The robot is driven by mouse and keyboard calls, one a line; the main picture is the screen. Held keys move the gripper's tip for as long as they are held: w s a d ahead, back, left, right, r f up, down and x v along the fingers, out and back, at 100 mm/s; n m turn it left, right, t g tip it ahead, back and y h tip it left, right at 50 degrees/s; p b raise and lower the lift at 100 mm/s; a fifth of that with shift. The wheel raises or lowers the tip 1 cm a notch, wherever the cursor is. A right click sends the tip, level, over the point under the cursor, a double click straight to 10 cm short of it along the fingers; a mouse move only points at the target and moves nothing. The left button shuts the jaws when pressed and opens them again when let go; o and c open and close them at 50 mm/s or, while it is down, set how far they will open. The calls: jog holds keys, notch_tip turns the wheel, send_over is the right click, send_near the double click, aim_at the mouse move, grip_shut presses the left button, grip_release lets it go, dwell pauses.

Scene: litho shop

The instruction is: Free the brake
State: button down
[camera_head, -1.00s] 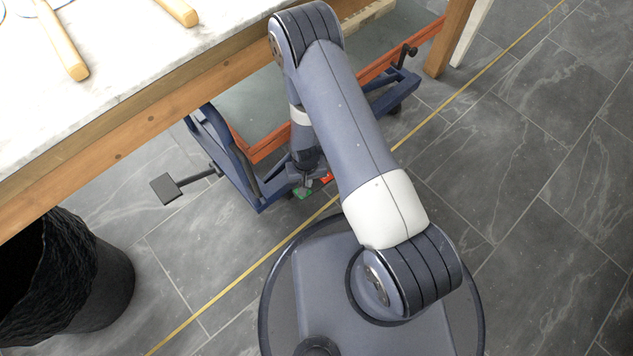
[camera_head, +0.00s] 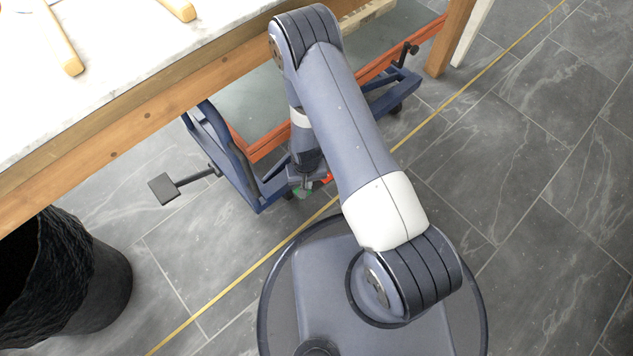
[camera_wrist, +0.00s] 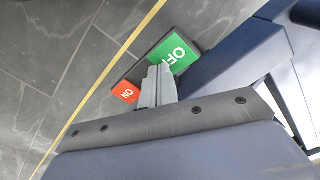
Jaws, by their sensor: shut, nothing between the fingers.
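The brake is a pedal with a green OFF plate (camera_wrist: 175,52) and a red ON plate (camera_wrist: 127,92), at the near end of the blue trolley frame (camera_head: 260,190). In the head view only a little green (camera_head: 304,192) and red (camera_head: 326,179) show beside my gripper (camera_head: 306,184). In the wrist view my gripper (camera_wrist: 158,72) is shut and empty. Its fingertips overlap the pedal between the two plates, at the edge of the green one. I cannot tell whether they touch it. The fingers hide the middle of the pedal.
The trolley, with an orange-edged grey deck (camera_head: 255,110), stands partly under a wood-edged table (camera_head: 120,135). A dark pedal on a bar (camera_head: 165,189) sticks out to its left. A black bin (camera_head: 100,285) stands at lower left. The tiled floor (camera_head: 520,200) at right is clear.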

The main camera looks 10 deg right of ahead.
jog(key=shift+f+b, duration=0.4)
jog(key=shift+f, duration=0.15)
jog(key=shift+r, duration=0.1)
dwell(0.4)
jog(key=shift+r+p, duration=2.2)
jog(key=shift+r, duration=1.3)
jog(key=shift+f, duration=0.15)
jog(key=shift+f+b, duration=2.25)
jog(key=shift+f, duration=1.2)
jog(key=shift+r, duration=0.1)
